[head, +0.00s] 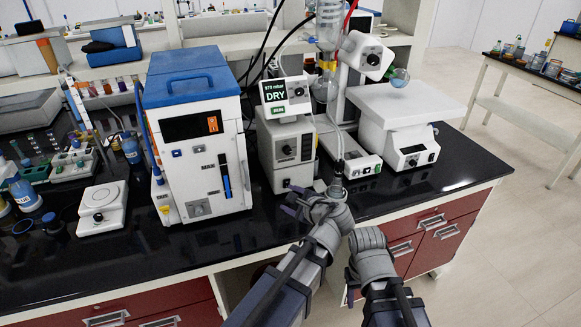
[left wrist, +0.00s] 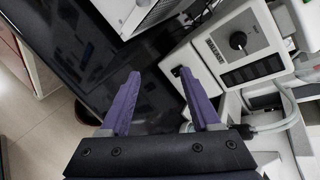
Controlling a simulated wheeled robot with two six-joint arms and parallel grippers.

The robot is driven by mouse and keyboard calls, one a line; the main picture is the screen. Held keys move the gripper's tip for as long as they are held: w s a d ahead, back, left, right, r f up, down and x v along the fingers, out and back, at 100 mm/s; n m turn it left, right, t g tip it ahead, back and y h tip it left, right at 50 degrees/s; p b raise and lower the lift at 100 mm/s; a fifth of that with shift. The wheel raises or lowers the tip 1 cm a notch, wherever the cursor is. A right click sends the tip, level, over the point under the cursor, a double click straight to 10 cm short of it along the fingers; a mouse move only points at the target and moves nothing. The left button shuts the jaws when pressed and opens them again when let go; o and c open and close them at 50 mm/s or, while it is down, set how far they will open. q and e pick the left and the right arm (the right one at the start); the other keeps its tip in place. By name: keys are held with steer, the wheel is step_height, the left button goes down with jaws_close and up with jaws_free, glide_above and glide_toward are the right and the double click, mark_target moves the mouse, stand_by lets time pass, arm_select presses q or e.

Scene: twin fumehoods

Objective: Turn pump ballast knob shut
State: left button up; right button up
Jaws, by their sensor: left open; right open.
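The white pump (head: 290,150) stands on the black bench below a controller with a "DRY" display (head: 287,92). In the left wrist view the pump's pale casing (left wrist: 205,75) fills the right side. A round black knob (left wrist: 238,40) sits on its panel, and a smaller dark knob (left wrist: 178,72) sticks out at its near edge. My left gripper (head: 297,202) is in front of the pump, low over the bench edge. Its purple fingers (left wrist: 158,98) are apart and empty, touching neither knob.
A blue-topped white instrument (head: 200,145) stands close left of the pump. A hose and metal fitting (head: 337,188) hang by my left gripper. Bare black bench (head: 455,172) lies at right.

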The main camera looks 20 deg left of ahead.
mark_target(288, 152)
arm_select(q)
steer(key=w+d+r+m+t+y+b, duration=0.1)
steer(key=w+r+m+t+b, duration=0.2)
steer(key=w+r+m+t, duration=0.55)
steer(key=shift+w+a+f+m+g, duration=0.2)
steer(key=shift+w+a+f+g, duration=0.25)
steer(key=shift+w+a, duration=0.3)
steer(key=shift+w+a+f+m+g, duration=0.25)
steer(key=shift+w+a+f+g, duration=0.2)
steer(key=shift+w+a, duration=0.25)
steer(key=shift+w+a+f+m+g, duration=0.2)
steer(key=shift+w+a+f+g, duration=0.15)
steer(key=shift+w+a+g, duration=0.3)
steer(key=shift+a, duration=0.1)
arm_select(e)
step_height(288, 152, down, 4)
steer(key=shift+r, duration=0.1)
arm_select(q)
steer(key=shift+c, duration=0.2)
jaws_close()
